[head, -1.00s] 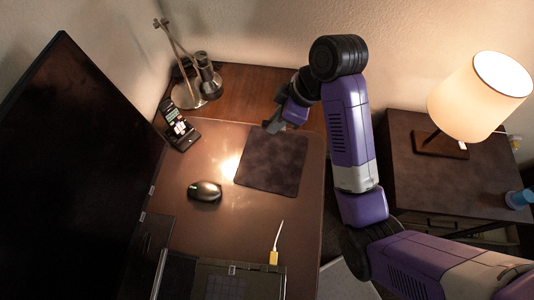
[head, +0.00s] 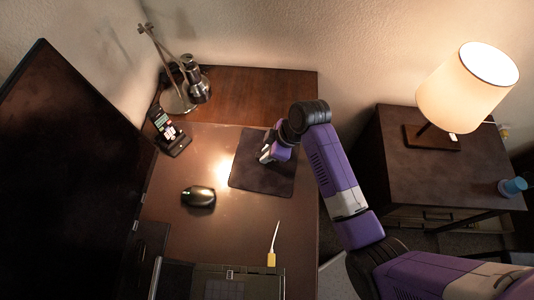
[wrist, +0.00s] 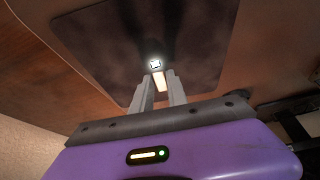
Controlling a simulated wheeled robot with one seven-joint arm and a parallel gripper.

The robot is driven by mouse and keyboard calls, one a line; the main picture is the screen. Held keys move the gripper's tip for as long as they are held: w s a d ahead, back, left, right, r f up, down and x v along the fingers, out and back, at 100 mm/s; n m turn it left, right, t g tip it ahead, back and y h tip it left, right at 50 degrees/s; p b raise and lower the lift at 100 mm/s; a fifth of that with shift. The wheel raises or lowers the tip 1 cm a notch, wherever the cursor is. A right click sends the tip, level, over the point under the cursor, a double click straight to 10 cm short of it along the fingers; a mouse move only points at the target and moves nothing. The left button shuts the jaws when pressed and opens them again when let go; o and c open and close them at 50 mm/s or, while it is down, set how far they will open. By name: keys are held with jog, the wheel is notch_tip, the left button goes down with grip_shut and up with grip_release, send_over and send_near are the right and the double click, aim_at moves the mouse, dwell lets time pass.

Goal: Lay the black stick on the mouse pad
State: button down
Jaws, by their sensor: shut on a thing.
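The mouse pad (head: 262,180) is a dark, rounded square lying flat on the desk. It also fills the upper middle of the wrist view (wrist: 110,40). My gripper (head: 264,157) is over the pad's upper part in the head view. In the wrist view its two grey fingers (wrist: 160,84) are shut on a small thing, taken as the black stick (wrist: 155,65). Only a bright square end and a pale lit strip of it show; its black body is hard to make out. I cannot tell whether it touches the pad.
A computer mouse (head: 198,196) lies left of the pad. A phone on its stand (head: 170,133) and a metal desk lamp (head: 177,100) are at the upper left. A yellow-ended cable (head: 271,258) and a laptop (head: 225,283) are at the front. A large monitor (head: 70,170) fills the left.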

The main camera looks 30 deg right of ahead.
jog(key=shift+f, duration=0.5)
jog(key=shift+f, duration=0.1)
jog(key=c, duration=1.3)
grip_release()
jog(key=v, duration=1.2)
